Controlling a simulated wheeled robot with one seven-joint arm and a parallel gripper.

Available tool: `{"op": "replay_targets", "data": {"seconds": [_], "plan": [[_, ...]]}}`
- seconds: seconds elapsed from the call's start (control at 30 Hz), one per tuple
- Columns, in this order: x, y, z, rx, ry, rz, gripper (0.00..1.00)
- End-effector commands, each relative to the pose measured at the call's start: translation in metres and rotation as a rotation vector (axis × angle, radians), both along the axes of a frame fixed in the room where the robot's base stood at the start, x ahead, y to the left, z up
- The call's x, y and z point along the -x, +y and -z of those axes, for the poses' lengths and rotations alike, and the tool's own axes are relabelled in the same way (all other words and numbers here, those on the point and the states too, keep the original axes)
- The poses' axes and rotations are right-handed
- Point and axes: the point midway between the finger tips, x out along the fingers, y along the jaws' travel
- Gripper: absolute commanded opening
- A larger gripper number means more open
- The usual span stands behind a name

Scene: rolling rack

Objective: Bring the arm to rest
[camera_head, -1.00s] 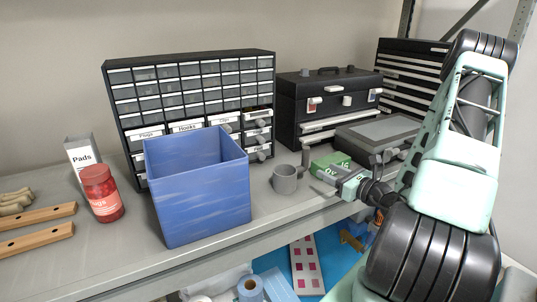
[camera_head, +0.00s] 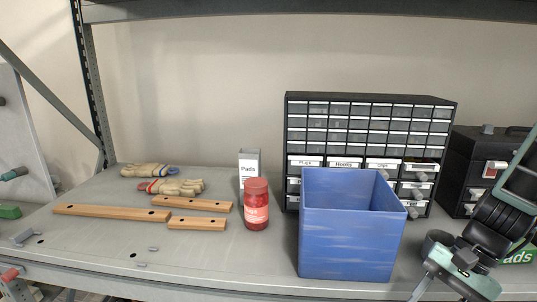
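My gripper (camera_head: 442,293) is at the lower right of the head view, in front of the shelf's front edge and right of the blue bin. Its teal hand points down. One grey finger shows at the hand's left end, set well out to the side, so it looks open; the fingertips run close to or past the bottom edge of the picture. I see nothing held. My forearm rises out of the right edge and hides part of the grey mug (camera_head: 436,246) and the green box (camera_head: 518,256).
The open blue bin (camera_head: 350,245) stands near the shelf's front edge. Behind it is a drawer cabinet (camera_head: 368,112); a black toolbox (camera_head: 462,165) is at right. A red jar (camera_head: 256,205), Pads box (camera_head: 249,162), wooden bars (camera_head: 110,212) and gloves (camera_head: 172,187) lie left.

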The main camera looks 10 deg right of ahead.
Motion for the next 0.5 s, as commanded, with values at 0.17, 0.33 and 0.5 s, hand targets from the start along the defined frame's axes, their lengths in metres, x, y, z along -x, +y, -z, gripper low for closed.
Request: {"op": "replay_targets", "data": {"seconds": [0.17, 0.33, 0.5], "plan": [[-0.012, -0.003, -0.016, 0.286, -0.198, -0.401, 0.44], [-0.035, 0.003, -0.039, 0.460, -0.392, -0.670, 0.44], [-0.048, 0.034, -0.056, 0.531, -0.546, -0.894, 0.44]]}}
